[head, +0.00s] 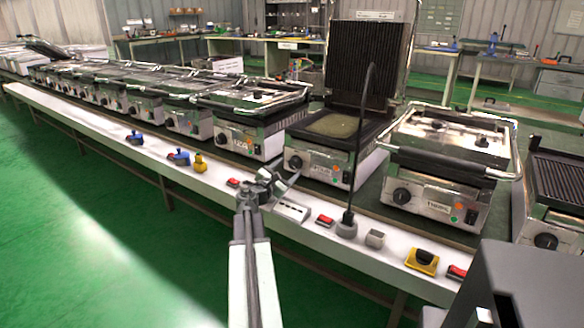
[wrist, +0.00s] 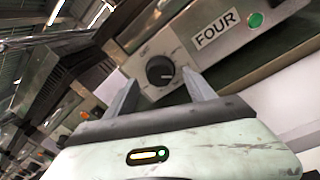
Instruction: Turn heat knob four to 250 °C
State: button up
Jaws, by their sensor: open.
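In the wrist view a round black knob (wrist: 160,71) sits on a scratched metal panel beside a white label reading FOUR (wrist: 215,33). A pale pointer mark on the knob faces right in that picture. My gripper (wrist: 160,84) is open, with one finger on each side of the knob in the picture; whether they reach it I cannot tell. In the head view my gripper (head: 274,184) is above the white ledge, in front of the open-lidded grill (head: 322,150). This grill has a black knob (head: 295,162), but its label is too small to read surely.
A closed grill (head: 448,165) stands to the right and another (head: 252,115) to the left. The white ledge (head: 210,178) carries red switches (head: 325,220), a grey socket strip (head: 292,211) and a black cable (head: 359,140) rising from a plug. Green floor (head: 90,220) is clear at left.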

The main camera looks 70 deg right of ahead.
aim_at(295, 164)
jog(key=d, duration=0.3)
jog(key=shift+s, duration=0.25)
jog(key=shift+a, duration=0.1)
jog(key=shift+c, duration=0.3)
jog(key=c, duration=1.3)
jog(key=shift+m, duration=0.8)
jog(key=o, duration=1.4)
jog(key=shift+c, duration=0.2)
